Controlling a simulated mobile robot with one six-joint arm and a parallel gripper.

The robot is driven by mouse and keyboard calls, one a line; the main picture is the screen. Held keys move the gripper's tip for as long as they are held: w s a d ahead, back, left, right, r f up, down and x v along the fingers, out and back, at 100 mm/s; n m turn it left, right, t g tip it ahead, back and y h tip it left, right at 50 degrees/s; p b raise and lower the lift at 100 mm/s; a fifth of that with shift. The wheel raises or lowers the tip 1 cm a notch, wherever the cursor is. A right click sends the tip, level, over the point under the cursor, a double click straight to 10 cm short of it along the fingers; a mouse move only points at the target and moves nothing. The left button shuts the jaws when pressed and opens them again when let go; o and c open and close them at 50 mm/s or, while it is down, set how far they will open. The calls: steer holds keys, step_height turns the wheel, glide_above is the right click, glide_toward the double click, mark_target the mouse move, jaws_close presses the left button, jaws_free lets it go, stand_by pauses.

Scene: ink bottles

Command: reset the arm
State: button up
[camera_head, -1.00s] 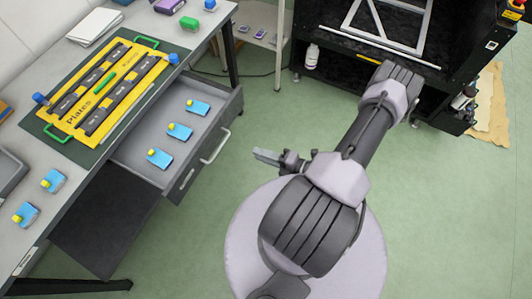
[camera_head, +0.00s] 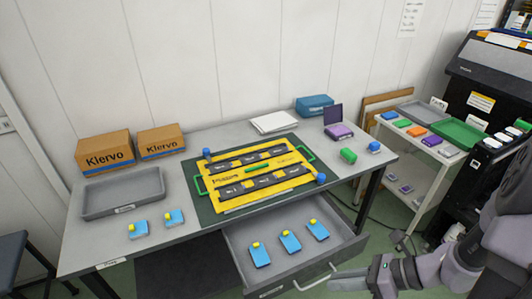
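My arm (camera_head: 465,262) shows at the lower right of the head view, folded, partly cut off by the frame edge. My gripper (camera_head: 345,281) points left, near the handle of the open drawer (camera_head: 345,246). Its fingers are seen edge-on and small, so I cannot tell whether it is open or shut. No held thing shows. In the drawer lie blue ink bottles with yellow caps, one of them at the left (camera_head: 259,255), one in the middle (camera_head: 290,241) and one at the right (camera_head: 318,230).
On the table (camera_head: 100,235) are a yellow plate rack (camera_head: 222,203), a grey tray (camera_head: 125,192), Klervo boxes (camera_head: 104,151) and two more blue bottles (camera_head: 138,229). A white side cart (camera_head: 408,158) and a black machine (camera_head: 480,95) stand at the right. The open drawer juts out in front.

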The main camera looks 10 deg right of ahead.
steer(key=s+a+r+n+h, duration=0.2)
steer(key=a+r+n, duration=0.2)
steer(key=r+n, duration=0.2)
steer(key=s+a+r+n+t+h+b, duration=0.1)
steer(key=s+a+r+n+h, duration=0.1)
steer(key=r+n, duration=0.4)
steer(key=s+a+r+n+h, duration=0.2)
steer(key=a+r+n+h, duration=0.2)
steer(key=n, duration=0.7)
step_height(320, 180, up, 2)
steer(key=shift+s+a+r+n+t, duration=0.15)
steer(key=shift+s+a+n+t, duration=0.2)
steer(key=shift+a, duration=0.65)
